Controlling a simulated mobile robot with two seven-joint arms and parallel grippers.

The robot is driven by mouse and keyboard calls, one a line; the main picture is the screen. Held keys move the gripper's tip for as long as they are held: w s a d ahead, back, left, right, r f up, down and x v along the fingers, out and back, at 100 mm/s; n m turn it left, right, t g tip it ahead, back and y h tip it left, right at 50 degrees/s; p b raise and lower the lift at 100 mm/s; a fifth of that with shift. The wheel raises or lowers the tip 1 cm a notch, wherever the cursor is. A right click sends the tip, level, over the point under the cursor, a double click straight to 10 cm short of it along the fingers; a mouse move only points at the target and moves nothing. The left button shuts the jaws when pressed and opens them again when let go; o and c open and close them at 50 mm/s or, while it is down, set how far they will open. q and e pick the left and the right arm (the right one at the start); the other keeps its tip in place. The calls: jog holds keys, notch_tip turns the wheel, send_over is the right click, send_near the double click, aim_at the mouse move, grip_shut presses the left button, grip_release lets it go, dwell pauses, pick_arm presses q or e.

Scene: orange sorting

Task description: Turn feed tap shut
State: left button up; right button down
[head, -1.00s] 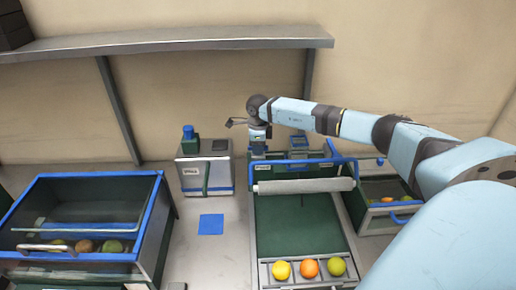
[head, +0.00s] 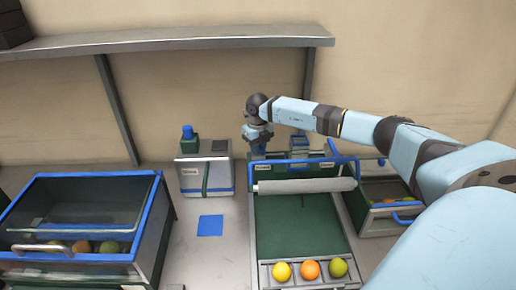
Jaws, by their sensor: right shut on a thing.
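My right gripper (head: 257,134) is at the back of the sorting machine, above its blue and green rear rail. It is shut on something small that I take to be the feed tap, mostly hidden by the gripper. A blue part (head: 257,149) shows just below the gripper. The sorting machine (head: 302,222) has a green sloping bed, with a grey roller (head: 305,186) across its upper end. My left gripper is not in view.
A yellow fruit (head: 282,272), an orange (head: 310,270) and a green fruit (head: 339,267) sit in front compartments. A blue-edged bin (head: 152,222) with fruit stands left. A grey box (head: 192,178) with a blue knob (head: 187,132) stands behind a blue square (head: 210,225). A small drawer bin (head: 378,222) stands right.

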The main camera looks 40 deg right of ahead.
jog(key=m, duration=0.6)
dwell(0.6)
jog(key=c, duration=1.1)
grip_release()
jog(key=shift+r+b, duration=1.25)
jog(key=shift+r, duration=5.7)
